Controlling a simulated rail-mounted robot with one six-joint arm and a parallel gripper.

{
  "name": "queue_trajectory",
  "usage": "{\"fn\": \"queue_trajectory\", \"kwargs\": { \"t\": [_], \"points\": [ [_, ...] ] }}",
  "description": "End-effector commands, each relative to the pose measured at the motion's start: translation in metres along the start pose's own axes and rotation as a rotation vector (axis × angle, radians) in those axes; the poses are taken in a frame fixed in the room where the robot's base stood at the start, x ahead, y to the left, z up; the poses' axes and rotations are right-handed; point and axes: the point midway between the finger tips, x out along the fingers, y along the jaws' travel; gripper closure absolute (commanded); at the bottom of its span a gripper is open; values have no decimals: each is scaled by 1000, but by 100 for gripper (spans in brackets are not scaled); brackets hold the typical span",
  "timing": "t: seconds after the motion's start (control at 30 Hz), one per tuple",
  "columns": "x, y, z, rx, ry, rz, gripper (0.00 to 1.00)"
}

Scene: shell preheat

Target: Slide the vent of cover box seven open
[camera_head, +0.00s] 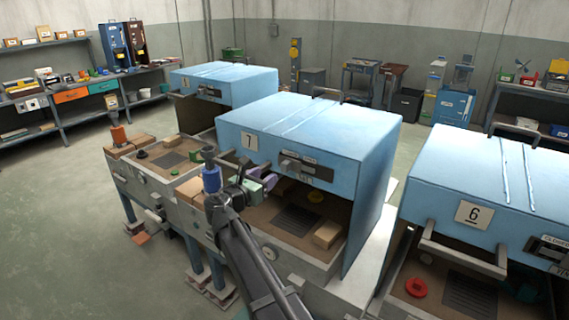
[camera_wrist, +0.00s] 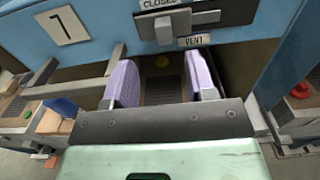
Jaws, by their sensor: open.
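Cover box seven (camera_head: 310,125) is a light blue hood with a "7" plate, in the middle of the head view. Its vent slider (camera_wrist: 165,32) is a grey knob on a dark plate on the front face, at the top of the wrist view. A "CLOSED" label is above the knob and a "VENT" label is below right. The vent plate (camera_head: 306,172) also shows in the head view. My gripper (camera_wrist: 161,82) has two pale purple fingers, open and empty. In the wrist view they appear below the knob, apart from it. In the head view my gripper (camera_head: 262,185) is in front of the box.
The bar handle (camera_wrist: 75,87) of box seven is left of my fingers. Under the hood lie a yellow disc (camera_head: 316,196) and a tan block (camera_head: 327,234). Cover box six (camera_head: 490,190) stands at right, and another blue hood (camera_head: 225,85) stands behind left.

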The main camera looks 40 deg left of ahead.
Motion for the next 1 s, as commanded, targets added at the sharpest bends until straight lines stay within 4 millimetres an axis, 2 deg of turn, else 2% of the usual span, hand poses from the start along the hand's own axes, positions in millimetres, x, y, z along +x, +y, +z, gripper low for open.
{"fn": "queue_trajectory", "kwargs": {
  "t": [0.17, 0.4, 0.57, 0.7, 0.9, 1.0],
  "points": [
    [17, -2, 0, 3, 2, -4, 49],
    [74, -2, -1, 5, 3, -6, 49],
    [102, -3, -1, 6, 4, -5, 49],
    [110, -3, -1, 6, 4, -5, 49],
    [110, -4, -1, 6, 4, -5, 49],
    [110, -4, -1, 7, 4, -5, 64]
  ]
}}
